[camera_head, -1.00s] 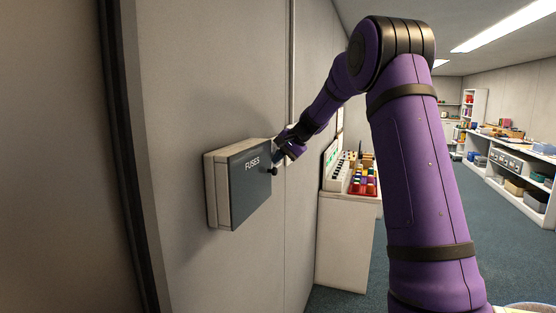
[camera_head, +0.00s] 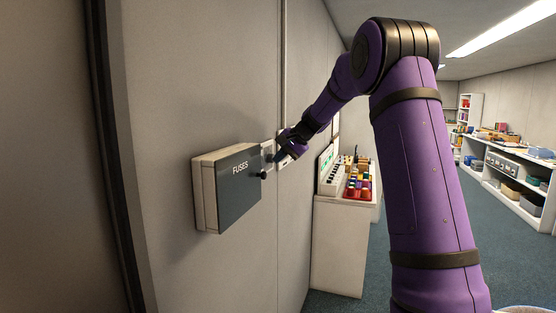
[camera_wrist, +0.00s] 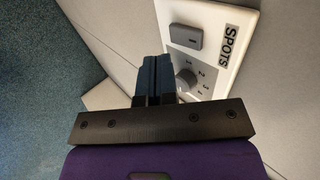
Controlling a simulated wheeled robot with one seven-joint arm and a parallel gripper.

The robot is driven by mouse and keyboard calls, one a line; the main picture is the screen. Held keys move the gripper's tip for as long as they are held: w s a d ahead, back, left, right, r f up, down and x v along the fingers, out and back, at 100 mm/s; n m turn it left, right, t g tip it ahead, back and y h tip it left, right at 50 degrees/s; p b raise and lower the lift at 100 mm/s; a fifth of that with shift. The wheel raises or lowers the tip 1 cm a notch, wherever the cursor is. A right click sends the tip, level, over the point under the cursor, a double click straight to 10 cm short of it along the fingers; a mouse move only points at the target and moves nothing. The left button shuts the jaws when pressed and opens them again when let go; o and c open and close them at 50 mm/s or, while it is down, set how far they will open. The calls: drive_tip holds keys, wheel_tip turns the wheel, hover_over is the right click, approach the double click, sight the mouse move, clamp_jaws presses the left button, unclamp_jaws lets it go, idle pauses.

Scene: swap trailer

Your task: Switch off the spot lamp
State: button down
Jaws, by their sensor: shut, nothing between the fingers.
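A white wall plate labelled "SPOTS" (camera_wrist: 234,46) shows in the wrist view. It carries a grey rocker switch (camera_wrist: 187,36) and a round grey dial (camera_wrist: 187,80) with marks around it. My gripper (camera_wrist: 153,62) is shut and empty, with its fingertips close to the plate's edge beside the switch and dial. I cannot tell whether they touch the plate. In the head view my gripper (camera_head: 277,156) is at the wall just past the fuse box, and it partly hides the plate there. No lamp can be made out.
A grey box labelled "FUSES" (camera_head: 226,188) with a black knob (camera_head: 262,174) juts from the wall near my gripper. A vertical conduit (camera_head: 284,60) runs above. A white cabinet (camera_head: 338,245) with coloured items stands farther along the wall. Shelves line the right side, with open carpet between.

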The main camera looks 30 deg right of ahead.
drive_tip(key=v, duration=1)
drive_tip(key=shift+d, duration=0.1)
